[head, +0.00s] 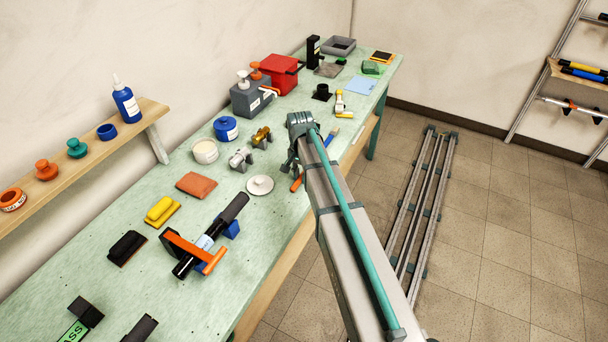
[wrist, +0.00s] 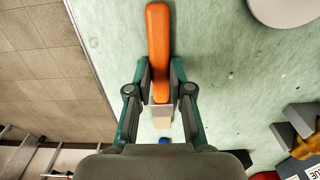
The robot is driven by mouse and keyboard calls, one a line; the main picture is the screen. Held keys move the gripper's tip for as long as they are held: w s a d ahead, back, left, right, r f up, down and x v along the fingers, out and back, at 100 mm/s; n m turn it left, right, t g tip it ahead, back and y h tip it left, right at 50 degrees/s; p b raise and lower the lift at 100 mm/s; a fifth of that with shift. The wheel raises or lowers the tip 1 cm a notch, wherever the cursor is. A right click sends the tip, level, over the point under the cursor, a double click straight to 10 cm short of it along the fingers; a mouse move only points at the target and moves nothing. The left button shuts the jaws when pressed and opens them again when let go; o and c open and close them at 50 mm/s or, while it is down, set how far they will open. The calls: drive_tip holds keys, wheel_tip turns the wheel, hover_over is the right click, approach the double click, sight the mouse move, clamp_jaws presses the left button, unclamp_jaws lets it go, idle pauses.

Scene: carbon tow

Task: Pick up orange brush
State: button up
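The orange brush (wrist: 158,45) has a long orange handle, a pale metal band and light bristles. In the wrist view it lies lengthwise up the middle, with the handle toward the top. My gripper (wrist: 160,82) has a finger on each side of it, where the handle meets the band. The fingers look closed against its sides, with no clear gap. In the head view the orange handle end (head: 297,183) shows below my gripper (head: 300,165), by the bench's front edge. My arm hides the middle. I cannot tell whether the brush touches the bench.
A white round lid (head: 260,185) lies left of my gripper, with small metal and brass fittings (head: 261,137) behind it. A white-and-yellow tool (head: 340,103) lies farther along the green bench (head: 285,225).

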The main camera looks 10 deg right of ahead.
clamp_jaws()
drive_tip(key=shift+r, duration=0.2)
drive_tip(key=shift+r+b, duration=0.4)
drive_tip(key=shift+b, duration=0.05)
drive_tip(key=s+d+r+b, duration=0.5)
drive_tip(key=s+d+r, duration=0.3)
drive_tip(key=d+r, duration=0.3)
drive_tip(key=shift+d+r, duration=0.25)
drive_tip(key=shift+r, duration=0.2)
